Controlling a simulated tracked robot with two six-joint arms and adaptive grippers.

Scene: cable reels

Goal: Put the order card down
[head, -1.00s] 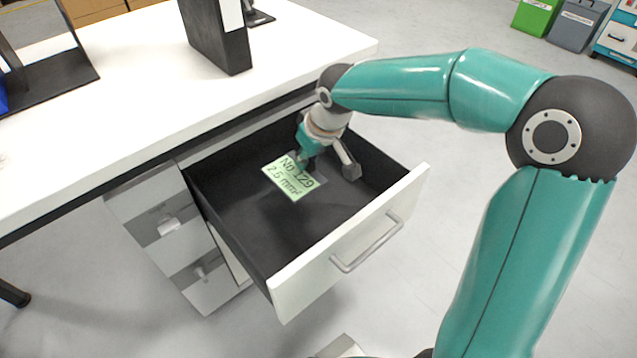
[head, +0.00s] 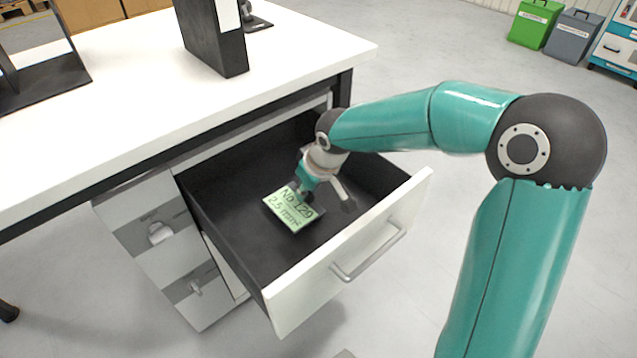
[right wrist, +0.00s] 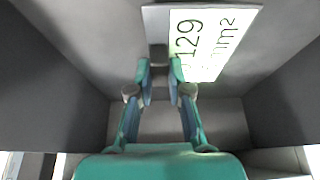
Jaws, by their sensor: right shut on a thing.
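The order card (head: 291,212) is pale green with "No 129" and "2.5 mm²" on it. It is inside the open drawer (head: 345,282), low over the dark floor; I cannot tell if it touches. My right gripper (head: 303,188) reaches down into the drawer and is shut on the card's far edge. In the right wrist view the card (right wrist: 212,42) lies beyond the fingertips of the right gripper (right wrist: 160,66), with a small dark block at the tips. My left gripper is not in view.
The white desk (head: 130,110) stands behind and left of the drawer, with a dark binder (head: 213,38) upright on it. The drawer's white front and dark side walls surround the card. The drawer floor around the card is clear.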

